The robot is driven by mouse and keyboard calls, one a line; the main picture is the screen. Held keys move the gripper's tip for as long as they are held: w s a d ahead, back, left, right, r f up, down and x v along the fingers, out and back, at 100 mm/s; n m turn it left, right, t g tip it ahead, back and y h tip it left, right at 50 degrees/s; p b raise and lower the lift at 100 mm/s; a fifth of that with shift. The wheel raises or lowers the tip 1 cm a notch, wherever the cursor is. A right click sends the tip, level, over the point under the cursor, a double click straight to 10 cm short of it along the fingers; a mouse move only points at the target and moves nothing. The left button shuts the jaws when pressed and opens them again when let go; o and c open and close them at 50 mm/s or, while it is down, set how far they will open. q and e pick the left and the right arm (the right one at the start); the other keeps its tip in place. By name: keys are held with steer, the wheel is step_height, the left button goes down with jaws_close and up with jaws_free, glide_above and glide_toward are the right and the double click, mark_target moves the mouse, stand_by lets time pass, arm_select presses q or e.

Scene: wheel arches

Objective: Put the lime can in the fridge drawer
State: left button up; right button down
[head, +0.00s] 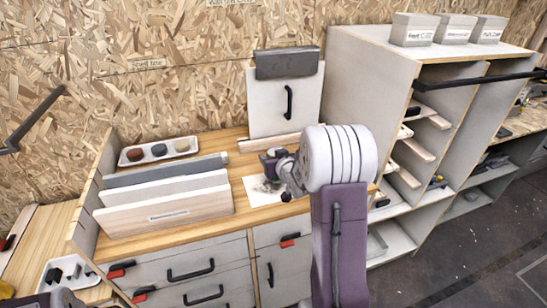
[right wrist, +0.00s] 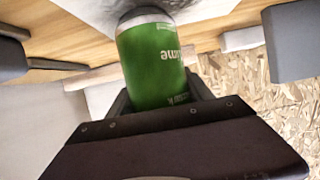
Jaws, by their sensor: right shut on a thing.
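The lime can (right wrist: 155,62) is green with white lettering and a pale metal rim, seen in the right wrist view. My right gripper (right wrist: 158,95) is shut on it, one finger on each side. In the head view my right gripper (head: 272,168) is over the wooden worktop beside a pale printed sheet (head: 257,190); I cannot make out the can there. Drawers with black handles, such as a grey drawer (head: 180,256), sit shut under the worktop. I cannot tell which is the fridge drawer. My left gripper is not in view.
An upright white panel (head: 265,108) with a black handle stands behind the gripper. Several upright boards (head: 165,205) and a tray of dark and brown pieces (head: 132,158) are to its left. A tall shelf unit (head: 365,75) is to its right. Part of the wooden worktop (head: 240,222) is bare.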

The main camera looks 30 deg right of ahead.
steer(key=shift+f, duration=0.15)
steer(key=shift+c, duration=2.1)
jaws_free()
steer(key=shift+r, duration=0.25)
steer(key=b+v, duration=0.1)
steer(key=v, duration=1)
steer(key=shift+s+a+b, duration=0.15)
steer(key=shift+s+b, duration=0.25)
steer(key=shift+o, duration=0.5)
steer(key=shift+s, duration=0.1)
